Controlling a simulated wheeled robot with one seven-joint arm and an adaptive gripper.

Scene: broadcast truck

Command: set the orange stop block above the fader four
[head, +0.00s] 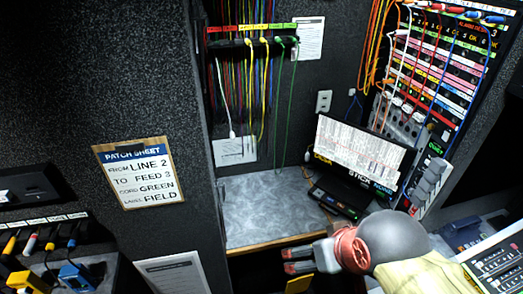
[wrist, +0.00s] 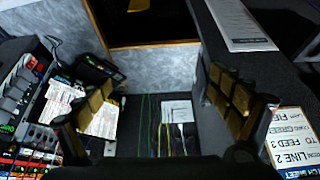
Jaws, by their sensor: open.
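My gripper (head: 298,261) is at the lower middle of the head view, in front of the small grey desk, its fingers pointing left. In the wrist view its two padded fingers (wrist: 160,108) stand wide apart with nothing between them. I cannot make out an orange stop block in either view. A fader numbered four cannot be picked out either. A pale control panel (head: 497,262) shows at the lower right corner of the head view, cut off by the edge and partly behind my arm.
A patch rack (head: 440,70) with cords stands behind. Coloured cords (head: 250,42) hang on the back wall. A patch sheet (head: 140,175) is on the left partition. The desk's left part is clear.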

